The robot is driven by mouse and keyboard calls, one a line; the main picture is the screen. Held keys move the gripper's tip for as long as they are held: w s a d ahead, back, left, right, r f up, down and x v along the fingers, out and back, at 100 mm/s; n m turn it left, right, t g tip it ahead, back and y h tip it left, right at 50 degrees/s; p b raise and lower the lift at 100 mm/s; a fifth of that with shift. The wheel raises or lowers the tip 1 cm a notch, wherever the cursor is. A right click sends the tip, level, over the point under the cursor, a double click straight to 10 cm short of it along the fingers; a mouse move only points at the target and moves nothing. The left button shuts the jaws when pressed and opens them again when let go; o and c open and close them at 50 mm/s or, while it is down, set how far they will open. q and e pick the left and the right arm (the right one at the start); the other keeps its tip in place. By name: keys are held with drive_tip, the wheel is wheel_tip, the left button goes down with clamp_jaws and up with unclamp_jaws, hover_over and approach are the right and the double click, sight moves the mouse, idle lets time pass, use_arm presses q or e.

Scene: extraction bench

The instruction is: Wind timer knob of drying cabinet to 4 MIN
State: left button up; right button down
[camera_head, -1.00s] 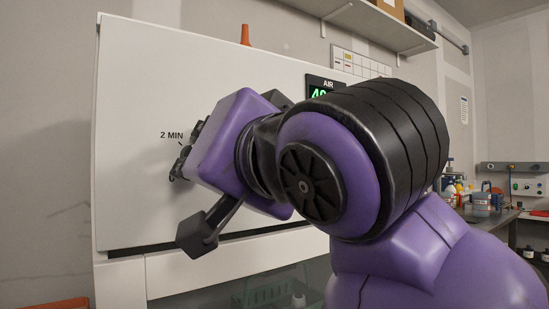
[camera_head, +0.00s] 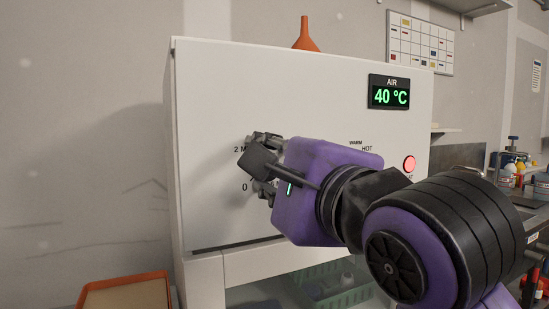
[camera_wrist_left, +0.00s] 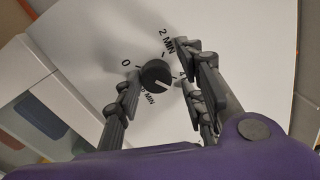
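The drying cabinet (camera_head: 215,110) is a white box with dial marks "2 M…" and "0" on its front in the head view. My left gripper (camera_head: 265,165) comes from the right and hides the timer knob there. In the left wrist view the black round knob (camera_wrist_left: 155,73) stands between the two fingers of my left gripper (camera_wrist_left: 160,70). A pale mark on the knob faces lower right in that view. My right gripper is not in view.
A display (camera_head: 389,92) reads AIR 40 °C, above a lit red button (camera_head: 409,163) and WARM/HOT labels. An orange funnel (camera_head: 305,36) stands on top of the cabinet. An orange-rimmed tray (camera_head: 122,279) lies at lower left. Bottles stand on a bench at right.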

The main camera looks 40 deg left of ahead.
use_arm(q)
drive_tip(key=shift+o, duration=0.6)
drive_tip(key=shift+f, duration=0.15)
drive_tip(key=b+v, duration=0.2)
drive_tip(key=v, duration=0.6)
drive_tip(key=shift+b, duration=0.3)
drive_tip(key=shift+w, duration=0.1)
